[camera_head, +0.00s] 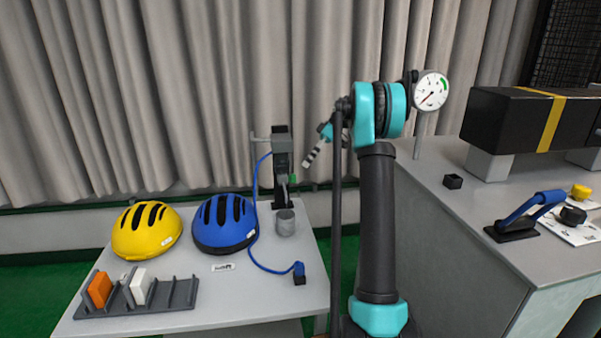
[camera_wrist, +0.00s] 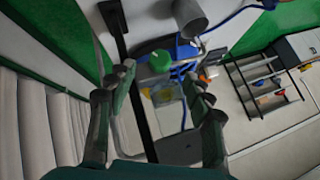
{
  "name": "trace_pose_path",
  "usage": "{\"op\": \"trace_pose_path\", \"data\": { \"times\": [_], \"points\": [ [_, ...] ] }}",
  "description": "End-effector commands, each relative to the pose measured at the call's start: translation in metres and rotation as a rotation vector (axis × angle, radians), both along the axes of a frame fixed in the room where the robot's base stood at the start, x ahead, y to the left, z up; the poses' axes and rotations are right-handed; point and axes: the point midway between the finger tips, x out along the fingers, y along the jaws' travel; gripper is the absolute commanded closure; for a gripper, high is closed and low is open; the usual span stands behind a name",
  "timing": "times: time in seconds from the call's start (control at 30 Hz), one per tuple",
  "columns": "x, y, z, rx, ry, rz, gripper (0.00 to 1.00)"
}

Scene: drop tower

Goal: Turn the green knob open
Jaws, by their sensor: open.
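The green knob (camera_head: 293,178) sits low on the dark upright post of the drop tower (camera_head: 282,146), on the left table. In the wrist view a round green knob (camera_wrist: 159,62) shows just beyond the fingertips, between them in the picture. My gripper (camera_wrist: 161,76) is open, with one dark finger on each side and nothing held. In the head view my gripper (camera_head: 313,156) is small, up and right of the knob, and partly hidden by my arm. I see no contact with the knob.
A grey cup (camera_head: 285,223) stands below the post, with a blue hose (camera_head: 253,205) beside it. Yellow (camera_head: 146,230) and blue (camera_head: 224,222) helmets and a slotted rack (camera_head: 130,306) fill the left table. A gauge (camera_head: 430,91) and black box (camera_head: 500,120) are at right.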

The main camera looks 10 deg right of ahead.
Motion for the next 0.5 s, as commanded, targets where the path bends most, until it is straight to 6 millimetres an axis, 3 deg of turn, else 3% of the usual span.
{"op": "trace_pose_path", "data": {
  "times": [0.2,0.5],
  "points": [
    [0.01,-0.025,0.027,0.001,0.001,-0.001,0.48],
    [0.014,-0.036,0.039,0.0,-0.001,0.001,0.48]
  ]
}}
